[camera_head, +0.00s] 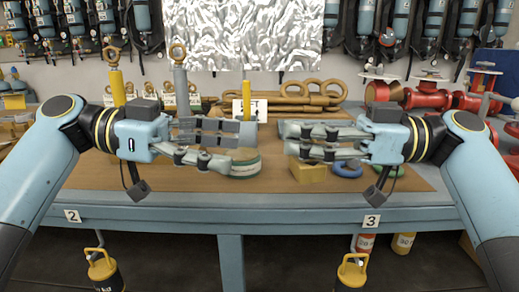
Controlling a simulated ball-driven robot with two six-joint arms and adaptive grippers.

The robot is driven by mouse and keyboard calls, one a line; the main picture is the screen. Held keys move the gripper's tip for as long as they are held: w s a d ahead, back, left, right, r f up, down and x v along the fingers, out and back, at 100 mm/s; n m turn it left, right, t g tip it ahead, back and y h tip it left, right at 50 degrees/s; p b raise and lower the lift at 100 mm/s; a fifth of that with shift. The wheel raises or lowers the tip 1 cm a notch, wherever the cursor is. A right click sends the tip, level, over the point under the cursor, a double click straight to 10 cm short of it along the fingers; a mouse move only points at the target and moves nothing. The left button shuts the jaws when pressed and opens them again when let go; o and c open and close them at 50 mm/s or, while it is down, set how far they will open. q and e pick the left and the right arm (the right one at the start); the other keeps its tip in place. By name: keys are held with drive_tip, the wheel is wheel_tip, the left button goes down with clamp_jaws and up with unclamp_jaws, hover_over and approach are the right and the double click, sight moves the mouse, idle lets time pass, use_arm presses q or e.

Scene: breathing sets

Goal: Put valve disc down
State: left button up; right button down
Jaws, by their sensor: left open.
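My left gripper (238,147) is open above the workbench, its fingers pointing right. A round green and cream piece (245,166) sits on the bench mat just below and behind its fingertips, partly hidden by them. I cannot tell whether this is the valve disc. My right gripper (286,141) points left, its fingers apart, with nothing clearly between them. Below it are a yellow block (309,174), a blue ring (347,171) and a green ring (389,170) on the mat.
The workbench (230,200) has a brown mat (110,172), clear at the front. Red valve fittings (429,99) stand at right. Breathing sets (408,22) hang on the wall. Yellow-handled weights (102,268) hang below the front edge.

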sight(303, 159)
use_arm(q)
drive_tip(key=d, duration=0.3)
drive_tip(key=d+f, duration=0.1)
drive_tip(key=d, duration=0.6)
drive_tip(key=shift+w+d+f, duration=0.25)
drive_tip(key=shift+w+f, duration=0.05)
drive_tip(key=shift+w, duration=0.1)
drive_tip(key=c, duration=1.5)
use_arm(e)
drive_tip(key=c, duration=1.7)
unclamp_jaws()
drive_tip(key=shift+c, duration=0.2)
use_arm(q)
drive_tip(key=shift+c, duration=0.2)
use_arm(e)
drive_tip(key=o, duration=0.3)
use_arm(q)
drive_tip(key=shift+s, duration=0.1)
use_arm(e)
drive_tip(key=shift+o, duration=0.2)
drive_tip(key=shift+w+d, duration=0.1)
drive_tip(key=shift+d, duration=0.05)
